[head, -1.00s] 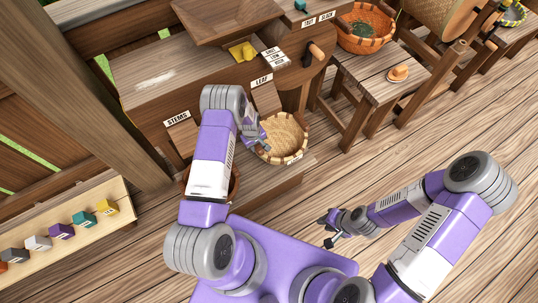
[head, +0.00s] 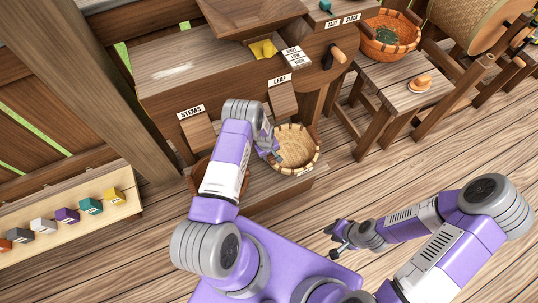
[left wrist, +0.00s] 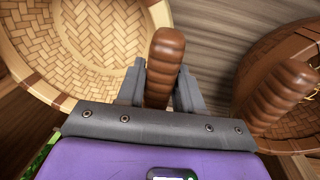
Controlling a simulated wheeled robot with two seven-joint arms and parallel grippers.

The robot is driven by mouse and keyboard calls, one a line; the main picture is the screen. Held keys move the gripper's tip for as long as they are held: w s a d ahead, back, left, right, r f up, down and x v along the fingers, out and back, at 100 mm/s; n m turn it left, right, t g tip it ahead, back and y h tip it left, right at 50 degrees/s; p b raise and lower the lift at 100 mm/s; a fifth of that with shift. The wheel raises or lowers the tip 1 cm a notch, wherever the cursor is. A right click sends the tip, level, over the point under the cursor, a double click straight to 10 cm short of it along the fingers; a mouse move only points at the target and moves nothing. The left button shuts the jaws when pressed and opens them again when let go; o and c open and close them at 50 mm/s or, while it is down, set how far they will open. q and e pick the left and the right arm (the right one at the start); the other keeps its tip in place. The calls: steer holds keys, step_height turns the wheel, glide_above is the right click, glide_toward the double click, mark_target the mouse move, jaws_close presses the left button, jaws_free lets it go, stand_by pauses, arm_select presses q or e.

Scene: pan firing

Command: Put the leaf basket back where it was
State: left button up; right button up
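The leaf basket (head: 297,148) is a round, pale woven basket with a banded rim. It is in front of the chute under the LEAF label (head: 279,79), over the low shelf (head: 255,193). My left gripper (head: 272,152) is at its left rim. In the left wrist view the basket (left wrist: 75,45) fills the upper left, and its brown handle (left wrist: 164,65) lies between my left fingers, which press close on both sides. Whether the basket's base touches the shelf cannot be told. My right gripper (head: 336,240) is empty over the floor, its fingers apart.
A darker basket (head: 199,177) is partly hidden behind my left arm below the STEMS label (head: 191,111); it also shows in the left wrist view (left wrist: 287,130). A stool (head: 385,88) with an orange basket (head: 390,36) is at right. Floor at right is open.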

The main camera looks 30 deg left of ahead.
arm_select(q)
steer(key=o, duration=0.4)
steer(key=shift+c, duration=0.2)
steer(key=shift+r, duration=0.2)
step_height(320, 180, up, 11)
steer(key=s+p, duration=0.1)
steer(key=p, duration=0.3)
steer(key=s+d+r+m+h, duration=0.1)
steer(key=s+d+r+m, duration=0.2)
steer(key=s+d, duration=0.5)
steer(key=s+d+r+m+h, duration=0.2)
steer(key=s+d, duration=0.6)
steer(key=s, duration=0.6)
steer(key=r+m, duration=0.1)
steer(key=m, duration=0.1)
steer(key=shift+d+r+m+g, duration=0.2)
steer(key=shift+d+m+g, duration=0.1)
steer(key=shift+d+m, duration=0.1)
